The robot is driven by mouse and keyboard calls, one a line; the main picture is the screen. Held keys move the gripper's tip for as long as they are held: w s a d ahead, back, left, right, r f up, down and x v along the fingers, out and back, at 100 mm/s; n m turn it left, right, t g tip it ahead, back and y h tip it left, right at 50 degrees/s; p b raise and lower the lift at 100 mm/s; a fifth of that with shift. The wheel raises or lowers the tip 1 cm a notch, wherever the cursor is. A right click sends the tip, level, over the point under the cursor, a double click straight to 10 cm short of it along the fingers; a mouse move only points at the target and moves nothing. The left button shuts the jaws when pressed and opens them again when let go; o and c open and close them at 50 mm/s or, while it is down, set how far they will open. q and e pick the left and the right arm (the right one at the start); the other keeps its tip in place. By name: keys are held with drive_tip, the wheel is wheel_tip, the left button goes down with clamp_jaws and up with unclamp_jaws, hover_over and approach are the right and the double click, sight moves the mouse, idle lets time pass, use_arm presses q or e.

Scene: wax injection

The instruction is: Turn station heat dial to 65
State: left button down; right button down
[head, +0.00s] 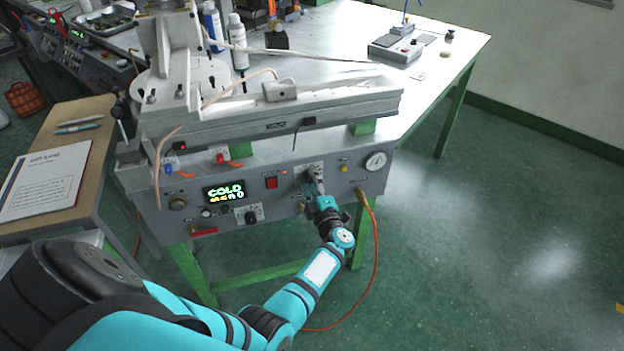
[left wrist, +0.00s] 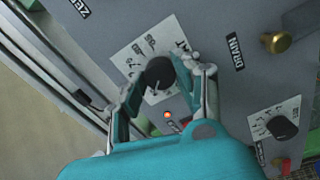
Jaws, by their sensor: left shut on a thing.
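The station's front panel (head: 335,193) carries a dial with a black knob (left wrist: 159,74) on a white scale plate (left wrist: 125,60), under my left gripper (head: 315,186). In the left wrist view the left gripper (left wrist: 162,78) has one finger on each side of the knob and is shut on it. A white pointer mark shows on the knob; the exact number it points to is not readable. In the head view the gripper hides most of this dial. A display (head: 225,192) reads "COLD" in green, with a smaller unclear line below. My right gripper is not in view.
A second black dial (head: 250,214) is on the panel, also in the left wrist view (left wrist: 283,128). A red switch (head: 271,183) and a gauge (head: 376,161) are nearby. An orange hose (head: 376,250) hangs at the right.

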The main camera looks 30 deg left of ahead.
use_arm(q)
drive_tip(key=m+p, duration=0.1)
drive_tip(key=m, duration=0.3)
drive_tip(key=shift+d+f+m, duration=0.1)
drive_tip(key=shift+m, duration=0.3)
idle(0.4)
drive_tip(key=c, duration=0.9)
unclamp_jaws()
drive_tip(key=shift+c, duration=0.2)
